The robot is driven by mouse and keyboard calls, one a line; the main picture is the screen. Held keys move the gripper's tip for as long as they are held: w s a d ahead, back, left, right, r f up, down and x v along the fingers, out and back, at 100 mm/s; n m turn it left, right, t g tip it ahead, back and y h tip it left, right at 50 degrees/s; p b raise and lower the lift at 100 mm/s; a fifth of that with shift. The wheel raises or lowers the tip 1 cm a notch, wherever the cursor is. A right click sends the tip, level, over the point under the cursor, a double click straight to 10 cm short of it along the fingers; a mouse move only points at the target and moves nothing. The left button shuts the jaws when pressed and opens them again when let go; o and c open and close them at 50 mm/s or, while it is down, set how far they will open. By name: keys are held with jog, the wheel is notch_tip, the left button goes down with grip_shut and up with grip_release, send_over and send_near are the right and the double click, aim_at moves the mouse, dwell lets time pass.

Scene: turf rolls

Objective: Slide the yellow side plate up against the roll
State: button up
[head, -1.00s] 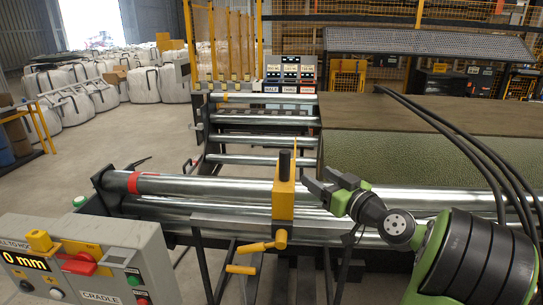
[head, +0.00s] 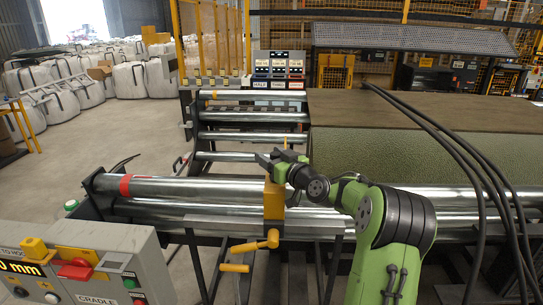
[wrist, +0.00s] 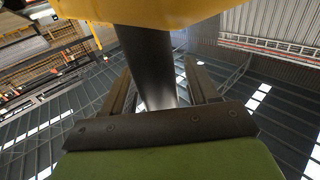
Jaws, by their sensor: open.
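The yellow side plate (head: 273,201) stands upright across the front steel rollers, with a yellow-handled lever (head: 256,243) at its foot. In the wrist view its yellow body (wrist: 150,10) fills the top edge. The plate's black post (wrist: 147,65) lies between the two fingers of my gripper (head: 269,160). The fingers are open, one on each side of the post; I cannot tell whether either touches it. In the head view my gripper hides the post. The green turf roll (head: 400,155), brown on top, lies to the right, with a gap from the plate.
Bare steel roller (head: 190,188) with a red band extends left of the plate. A control box (head: 90,265) with a display and a red switch stands at front left. Black hoses (head: 455,140) cross over the roll. White bags stand at back left.

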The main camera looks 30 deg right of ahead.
grip_shut()
jog(key=s+d+b, duration=0.1)
jog(key=s+d, duration=0.1)
jog(key=d, duration=0.1)
jog(key=s+d+b, duration=0.1)
jog(key=s+d, duration=0.2)
jog(key=s+d+b, duration=0.1)
jog(key=s+d, duration=0.1)
jog(key=d, duration=0.2)
jog(key=shift+s+d, duration=0.1)
jog(key=shift+s, duration=0.25)
grip_release()
jog(key=s+b, duration=0.1)
jog(key=s, duration=1.4)
jog(key=shift+s, duration=0.35)
jog(key=shift+d, duration=0.1)
